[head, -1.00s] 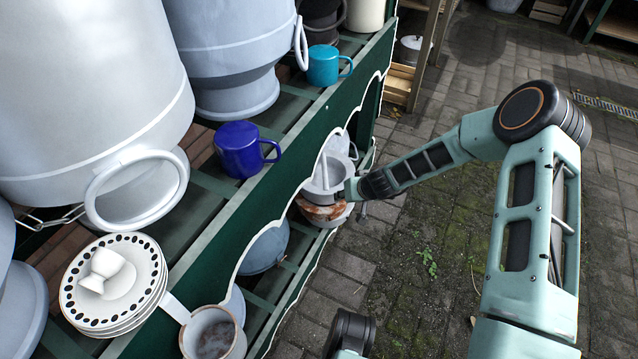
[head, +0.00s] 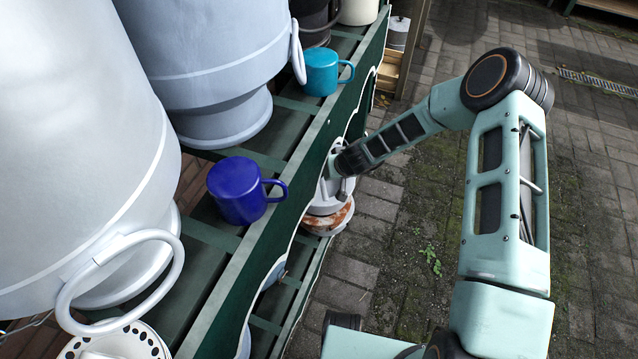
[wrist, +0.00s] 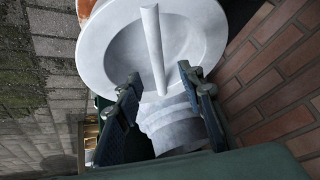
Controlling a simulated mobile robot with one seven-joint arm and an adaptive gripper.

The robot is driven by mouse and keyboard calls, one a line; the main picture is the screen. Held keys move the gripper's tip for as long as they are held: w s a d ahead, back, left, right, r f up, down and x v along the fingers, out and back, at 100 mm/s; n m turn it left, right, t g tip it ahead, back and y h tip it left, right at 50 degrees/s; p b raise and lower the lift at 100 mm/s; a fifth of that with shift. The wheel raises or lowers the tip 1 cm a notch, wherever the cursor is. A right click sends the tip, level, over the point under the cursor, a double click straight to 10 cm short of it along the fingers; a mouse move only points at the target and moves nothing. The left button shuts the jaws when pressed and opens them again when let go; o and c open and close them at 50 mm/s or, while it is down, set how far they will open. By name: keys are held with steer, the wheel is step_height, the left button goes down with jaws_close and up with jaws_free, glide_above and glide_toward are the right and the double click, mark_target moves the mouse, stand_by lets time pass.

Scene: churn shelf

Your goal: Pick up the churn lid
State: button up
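The churn lid, a pale round dish shape with a raised rim and a straight bar across it, fills the top middle of the wrist view (wrist: 205,35). My gripper (wrist: 158,88) is open, its two dark fingers apart at the lid's near rim. The near end of the bar shows between the fingertips; I cannot tell whether either finger touches it. In the head view my gripper is beside the lower shelf, largely hidden by my arm and the shelf edge. A pale grey piece, probably the lid (head: 323,205), shows there above a rusty-topped can.
The green shelf unit (head: 255,262) has a scalloped edge along my arm. Its upper shelf holds big grey churns (head: 75,165), a dark blue mug (head: 238,190) and a teal mug (head: 322,70). Brick paving (head: 400,230) on the right is open.

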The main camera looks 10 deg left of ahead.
mark_target(322, 185)
steer(key=b+x, duration=0.1)
steer(key=x, duration=0.2)
steer(key=b+x, duration=0.1)
steer(key=x, duration=0.2)
steer(key=shift+w+d+f, duration=0.1)
steer(key=shift+f, duration=0.3)
jaws_close()
steer(key=shift+w+r, duration=0.1)
steer(key=shift+r, duration=0.05)
